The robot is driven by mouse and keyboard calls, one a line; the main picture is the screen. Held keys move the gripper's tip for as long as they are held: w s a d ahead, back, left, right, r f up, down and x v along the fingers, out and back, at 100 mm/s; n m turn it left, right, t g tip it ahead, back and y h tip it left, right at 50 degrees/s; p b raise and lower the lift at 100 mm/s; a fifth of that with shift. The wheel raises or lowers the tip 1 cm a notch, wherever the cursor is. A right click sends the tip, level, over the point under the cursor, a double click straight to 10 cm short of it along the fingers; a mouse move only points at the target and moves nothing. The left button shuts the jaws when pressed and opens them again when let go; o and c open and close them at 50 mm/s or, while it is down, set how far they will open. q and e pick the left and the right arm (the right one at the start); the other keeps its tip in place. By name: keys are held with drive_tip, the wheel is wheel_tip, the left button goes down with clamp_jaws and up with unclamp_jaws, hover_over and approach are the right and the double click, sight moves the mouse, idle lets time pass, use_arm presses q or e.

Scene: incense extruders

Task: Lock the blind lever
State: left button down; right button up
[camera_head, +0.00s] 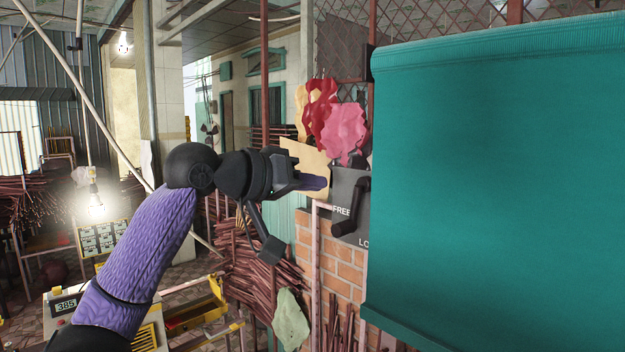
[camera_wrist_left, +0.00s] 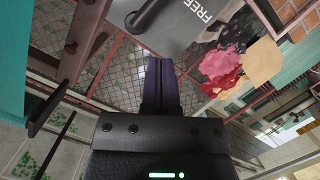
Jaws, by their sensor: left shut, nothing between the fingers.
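The blind lever (camera_head: 352,208) is a black handle on a grey panel (camera_head: 338,185). Its knob end hangs down and slightly left. "FREE" is printed left of it, and "LO" shows below, the rest hidden behind the blind. My left gripper (camera_head: 322,183) is shut and empty, left of the lever and near the panel's upper edge, apart from the lever. In the left wrist view its closed dark purple fingers (camera_wrist_left: 160,85) point at the panel (camera_wrist_left: 185,38), with the lever (camera_wrist_left: 148,14) at the top. The teal blind (camera_head: 500,180) hangs at right. My right gripper is not in view.
Red, pink and cream sheets (camera_head: 345,132) hang just above the panel. A brick wall (camera_head: 340,268) stands below it. Bundles of reddish sticks (camera_head: 262,280) lie lower left. A machine with a "385" display (camera_head: 65,306) is at far lower left.

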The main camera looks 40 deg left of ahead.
use_arm(q)
drive_tip(key=b+v, duration=0.3)
drive_tip(key=v, duration=0.5)
drive_tip(key=shift+d+f+b, duration=0.25)
drive_tip(key=shift+b, duration=0.05)
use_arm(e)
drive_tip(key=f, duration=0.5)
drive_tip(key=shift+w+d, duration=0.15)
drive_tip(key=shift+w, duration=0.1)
use_arm(q)
drive_tip(key=shift+s, duration=0.15)
